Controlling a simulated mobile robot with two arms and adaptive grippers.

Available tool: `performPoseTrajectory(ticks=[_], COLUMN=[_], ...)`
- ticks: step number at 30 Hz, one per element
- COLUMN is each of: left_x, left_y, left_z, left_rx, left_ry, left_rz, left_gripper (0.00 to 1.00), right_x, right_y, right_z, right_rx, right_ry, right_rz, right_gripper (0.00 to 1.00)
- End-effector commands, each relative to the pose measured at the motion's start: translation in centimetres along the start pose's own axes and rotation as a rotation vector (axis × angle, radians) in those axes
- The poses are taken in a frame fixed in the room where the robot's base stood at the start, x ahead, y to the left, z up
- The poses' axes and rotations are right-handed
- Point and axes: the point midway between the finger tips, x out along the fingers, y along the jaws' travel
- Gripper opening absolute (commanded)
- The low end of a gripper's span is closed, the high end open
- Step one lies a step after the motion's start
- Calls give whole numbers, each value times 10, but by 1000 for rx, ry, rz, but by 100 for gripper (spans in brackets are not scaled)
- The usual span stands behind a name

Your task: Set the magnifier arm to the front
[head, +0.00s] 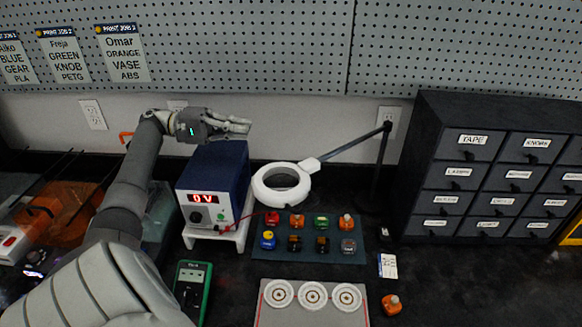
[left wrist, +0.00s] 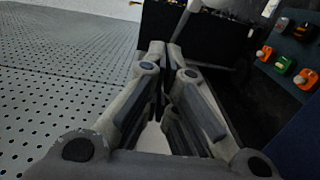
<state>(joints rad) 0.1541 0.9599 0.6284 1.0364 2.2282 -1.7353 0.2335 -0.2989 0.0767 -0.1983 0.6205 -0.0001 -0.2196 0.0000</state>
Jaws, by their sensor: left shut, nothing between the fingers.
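The magnifier is a white ring lamp (head: 281,184) on a grey arm (head: 346,147) that slants up to the right to a dark post (head: 383,160). The ring hangs at the left end of the arm, just right of the blue power supply and behind the mat of small parts. My left gripper (head: 246,126) is above the power supply's back edge, pointing right, up and left of the ring, apart from it. Its fingers are closed together and empty; they also fill the left wrist view (left wrist: 158,55). My right gripper is not in view.
The blue power supply (head: 215,170) reads 0 V on a white stand. Several small colored parts lie on a dark mat (head: 340,252). A white-ringed tray (head: 312,312), a green meter (head: 193,290) and a loose orange part (head: 391,305) are in front. A labelled drawer cabinet (head: 423,190) stands right.

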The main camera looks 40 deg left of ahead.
Motion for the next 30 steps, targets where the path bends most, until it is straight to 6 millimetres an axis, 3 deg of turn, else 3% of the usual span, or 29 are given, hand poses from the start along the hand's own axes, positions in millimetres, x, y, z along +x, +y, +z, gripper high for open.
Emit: performPoseTrajectory(ticks=[1, 3, 9, 16, 27, 30], left_x=[0, 0, 0, 21, 100, 110], left_y=[-21, -31, -41, -38, -35, -37], left_z=[0, 0, 0, 0, 1, 10], left_rx=[1, 1, 1, 0, 1, -1], left_ry=[0, 0, 0, -2, -3, -2], left_rz=[0, 0, 0, -1, 2, -1], left_gripper=[0, 0, 0, 0, 0, 0], right_x=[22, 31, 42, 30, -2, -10], right_y=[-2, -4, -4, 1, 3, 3], right_z=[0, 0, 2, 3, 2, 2], right_rx=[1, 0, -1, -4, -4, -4], right_ry=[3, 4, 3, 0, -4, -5], right_rz=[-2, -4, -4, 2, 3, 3], right_gripper=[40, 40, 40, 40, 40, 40])
